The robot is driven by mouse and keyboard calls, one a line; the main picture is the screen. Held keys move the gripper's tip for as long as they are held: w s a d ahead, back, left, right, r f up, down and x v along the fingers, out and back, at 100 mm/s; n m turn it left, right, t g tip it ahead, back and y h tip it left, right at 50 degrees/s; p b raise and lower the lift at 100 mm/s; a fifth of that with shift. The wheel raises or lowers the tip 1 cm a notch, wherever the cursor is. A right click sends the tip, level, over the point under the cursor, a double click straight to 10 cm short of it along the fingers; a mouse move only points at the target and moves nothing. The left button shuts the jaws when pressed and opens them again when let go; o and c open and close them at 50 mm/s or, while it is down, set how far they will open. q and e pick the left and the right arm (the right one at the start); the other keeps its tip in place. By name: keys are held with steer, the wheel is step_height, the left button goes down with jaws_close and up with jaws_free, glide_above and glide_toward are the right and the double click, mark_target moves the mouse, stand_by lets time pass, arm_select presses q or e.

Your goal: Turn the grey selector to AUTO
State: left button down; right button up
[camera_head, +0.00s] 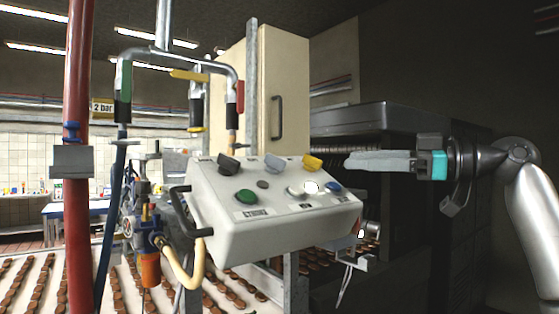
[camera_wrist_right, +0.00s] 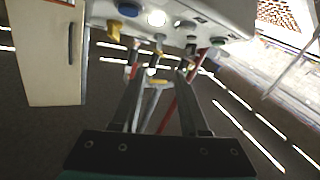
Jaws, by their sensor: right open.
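The grey selector (camera_head: 273,163) sits in the top row of the pale control box (camera_head: 262,226), between a black selector (camera_head: 228,164) and a yellow selector (camera_head: 312,162). Its AUTO marking is too small to read. My right gripper (camera_head: 350,161) is right of the yellow selector in the head view, level with the row and pointing left. In the right wrist view the picture is turned over; the grey selector (camera_wrist_right: 160,39) shows beyond the open, empty fingers (camera_wrist_right: 158,80). No contact with the selector is visible. My left gripper is out of view.
The box also bears a green button (camera_head: 246,196), a lit white button (camera_head: 310,187) and a blue button (camera_head: 333,187). A black handle (camera_head: 186,212) sticks out on its left. Pipes and a red post (camera_head: 78,150) stand left. A dark oven (camera_head: 400,118) stands behind the gripper.

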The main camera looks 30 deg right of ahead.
mark_target(283, 161)
steer(key=p+x, duration=0.7)
steer(key=x, duration=0.6)
steer(key=shift+d+r, duration=0.1)
steer(key=shift+w+a+p, duration=0.3)
steer(key=shift+w+a, duration=0.1)
steer(key=shift+w, duration=0.2)
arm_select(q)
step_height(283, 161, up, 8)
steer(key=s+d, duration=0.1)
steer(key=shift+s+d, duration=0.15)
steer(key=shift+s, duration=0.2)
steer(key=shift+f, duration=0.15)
arm_select(e)
steer(key=shift+c, duration=0.4)
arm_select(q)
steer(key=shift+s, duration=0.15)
arm_select(e)
jaws_close()
